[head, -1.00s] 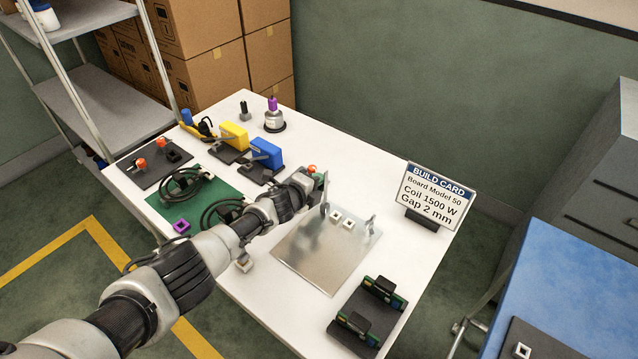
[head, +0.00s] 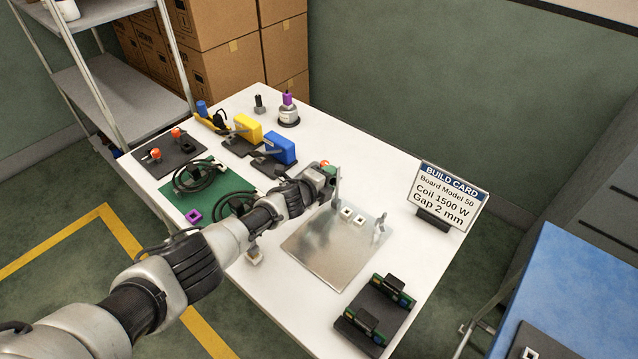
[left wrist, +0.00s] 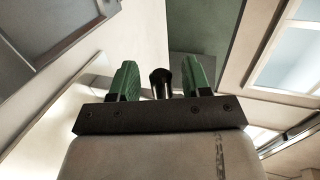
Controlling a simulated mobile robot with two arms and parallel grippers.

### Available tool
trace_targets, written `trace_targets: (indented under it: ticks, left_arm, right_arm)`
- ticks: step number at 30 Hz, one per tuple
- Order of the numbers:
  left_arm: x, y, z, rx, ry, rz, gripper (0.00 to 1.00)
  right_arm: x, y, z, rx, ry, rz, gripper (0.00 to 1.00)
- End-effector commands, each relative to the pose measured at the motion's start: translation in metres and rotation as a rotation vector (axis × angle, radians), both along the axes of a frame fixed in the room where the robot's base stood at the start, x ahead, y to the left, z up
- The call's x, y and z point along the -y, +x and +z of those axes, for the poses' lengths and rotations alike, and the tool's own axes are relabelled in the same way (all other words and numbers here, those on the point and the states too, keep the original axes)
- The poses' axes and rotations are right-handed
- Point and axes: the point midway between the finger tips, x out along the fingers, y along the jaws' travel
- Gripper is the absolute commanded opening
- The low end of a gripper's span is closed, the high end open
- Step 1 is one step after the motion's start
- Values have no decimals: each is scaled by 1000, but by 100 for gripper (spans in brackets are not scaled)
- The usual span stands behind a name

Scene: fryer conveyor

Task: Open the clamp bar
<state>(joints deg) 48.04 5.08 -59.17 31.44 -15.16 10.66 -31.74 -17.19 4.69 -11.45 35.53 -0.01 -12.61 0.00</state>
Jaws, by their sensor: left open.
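A flat metal plate (head: 325,262) lies on the white table. Two small upright grey brackets stand at its back corners, one near the left (head: 337,187) and one at the right (head: 381,226). I cannot pick out the clamp bar for certain. My left gripper (head: 326,176) is at the plate's back left corner, beside the left bracket. An orange knob (head: 325,163) shows at its tip. In the left wrist view the green fingers are apart, with a dark round post (left wrist: 160,80) between them; contact cannot be told. My right gripper is out of view.
Two white square pieces (head: 353,214) sit at the plate's back edge. A build card (head: 450,195) stands behind right, a black rack (head: 375,315) in front. A green board with cables (head: 188,204) and blue (head: 281,148) and yellow (head: 248,128) blocks lie left and behind.

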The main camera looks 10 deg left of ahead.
Motion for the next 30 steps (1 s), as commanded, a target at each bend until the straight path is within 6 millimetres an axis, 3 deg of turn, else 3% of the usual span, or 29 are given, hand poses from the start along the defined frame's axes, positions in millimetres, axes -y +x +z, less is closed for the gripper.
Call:
trace_targets:
  ticks: [12, 21, 30]
  left_arm:
    - [-30, -44, 20, 0, 2, -2, 48]
    - [-50, -74, 29, 1, 1, 0, 48]
    - [-55, -83, 33, 0, 0, 0, 48]
  right_arm:
    - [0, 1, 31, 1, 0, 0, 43]
    - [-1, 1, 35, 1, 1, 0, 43]
    - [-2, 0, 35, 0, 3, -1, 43]
